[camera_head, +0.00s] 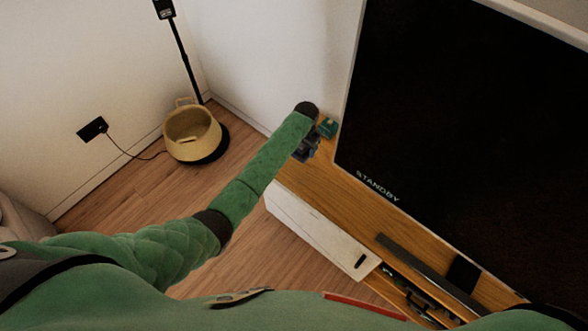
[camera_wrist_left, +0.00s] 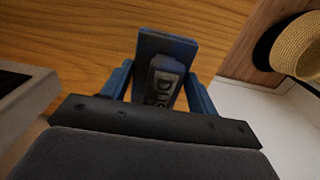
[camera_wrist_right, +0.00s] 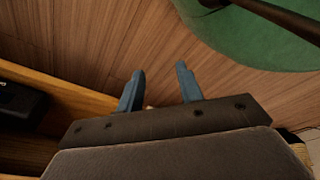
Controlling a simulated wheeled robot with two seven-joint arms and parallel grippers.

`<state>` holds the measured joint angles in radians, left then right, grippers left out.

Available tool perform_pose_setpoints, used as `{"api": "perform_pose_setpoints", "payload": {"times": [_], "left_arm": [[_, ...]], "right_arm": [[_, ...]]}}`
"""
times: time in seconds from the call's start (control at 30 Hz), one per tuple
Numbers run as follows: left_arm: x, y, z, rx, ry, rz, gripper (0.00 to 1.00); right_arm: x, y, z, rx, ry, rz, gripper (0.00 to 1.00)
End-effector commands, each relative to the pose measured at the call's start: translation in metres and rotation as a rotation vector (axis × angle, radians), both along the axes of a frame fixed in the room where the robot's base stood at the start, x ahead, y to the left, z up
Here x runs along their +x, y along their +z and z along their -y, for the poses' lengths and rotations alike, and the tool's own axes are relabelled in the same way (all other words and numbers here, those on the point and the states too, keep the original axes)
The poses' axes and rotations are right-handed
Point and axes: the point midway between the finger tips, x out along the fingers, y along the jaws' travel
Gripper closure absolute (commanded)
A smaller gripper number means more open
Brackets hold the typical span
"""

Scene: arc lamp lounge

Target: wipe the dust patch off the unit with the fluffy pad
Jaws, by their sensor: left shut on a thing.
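The unit (camera_head: 314,180) has a wooden top and a white front, and runs below a large screen. My left gripper (camera_head: 305,149) is over its far end, with the arm reaching in from the left. In the left wrist view, this gripper is shut on the dark blue pad (camera_wrist_left: 165,46), whose grey label is partly readable as "Dus". The pad is over the wooden top, but I cannot tell whether it touches. No dust patch can be made out. My right gripper (camera_wrist_right: 160,78) is open and empty, with floor seen beyond its fingers.
The screen (camera_head: 460,130) reading "STANDBY" rises close along the unit's back. A small teal thing (camera_head: 328,128) is beside my left gripper. A dark bar (camera_head: 430,265) lies nearer on the unit. A woven basket (camera_head: 193,135) and a lamp pole (camera_head: 184,55) stand left of the unit.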

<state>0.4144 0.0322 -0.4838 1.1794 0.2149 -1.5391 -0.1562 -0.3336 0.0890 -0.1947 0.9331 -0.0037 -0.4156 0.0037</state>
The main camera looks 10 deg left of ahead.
Motion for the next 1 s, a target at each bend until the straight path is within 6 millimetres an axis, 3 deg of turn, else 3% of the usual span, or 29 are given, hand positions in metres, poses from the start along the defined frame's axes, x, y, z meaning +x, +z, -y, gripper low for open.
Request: {"api": "perform_pose_setpoints", "payload": {"times": [0.27, 0.83, 1.0], "left_arm": [[0.002, 0.006, -0.001, 0.0, 0.001, 0.0, 0.62], [0.002, 0.004, -0.002, 0.0, 0.001, 0.0, 0.62], [0.002, -0.004, -0.019, 0.001, -0.003, 0.0, 0.62]], "right_arm": [[-0.013, -0.002, 0.003, -0.001, 0.0, -0.007, 0.64], [-0.01, -0.004, 0.002, -0.001, 0.0, -0.005, 0.64], [-0.009, -0.008, 0.001, 0.0, 0.0, -0.005, 0.64]]}}
